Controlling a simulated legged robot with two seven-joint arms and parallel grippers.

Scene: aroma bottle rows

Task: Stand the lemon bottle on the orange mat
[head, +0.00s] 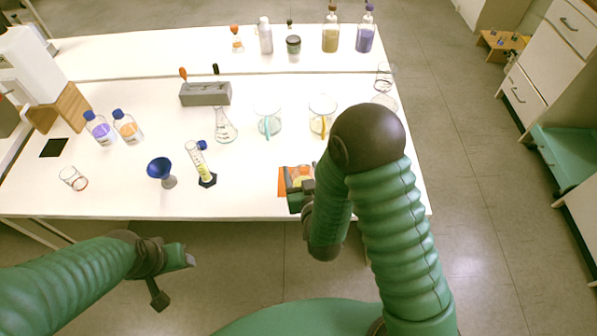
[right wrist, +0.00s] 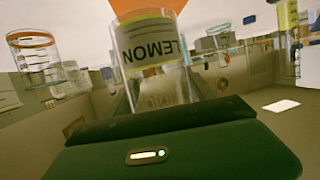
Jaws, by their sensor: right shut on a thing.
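The lemon bottle (right wrist: 150,55) is clear glass with a yellow-green label reading LEMON, upside down in the right wrist view. My right gripper (head: 299,186) is shut on it. In the head view a small part of the bottle (head: 304,172) shows at the gripper, over the orange mat (head: 282,183) near the table's front edge. The mat also shows behind the bottle's end in the right wrist view (right wrist: 180,4). I cannot tell whether the bottle touches the mat. My right arm and gripper hide part of both. My left gripper (head: 183,259) is in front of the table; its fingers are unclear.
A graduated cylinder (head: 199,160), blue funnel (head: 159,168) and flask (head: 225,128) stand left of the mat. Two glass beakers (head: 268,115) (head: 322,108) stand behind it. A grey block (head: 205,93) and blue-capped bottles (head: 126,127) are farther away. The white table (head: 245,190) is bare just left of the mat.

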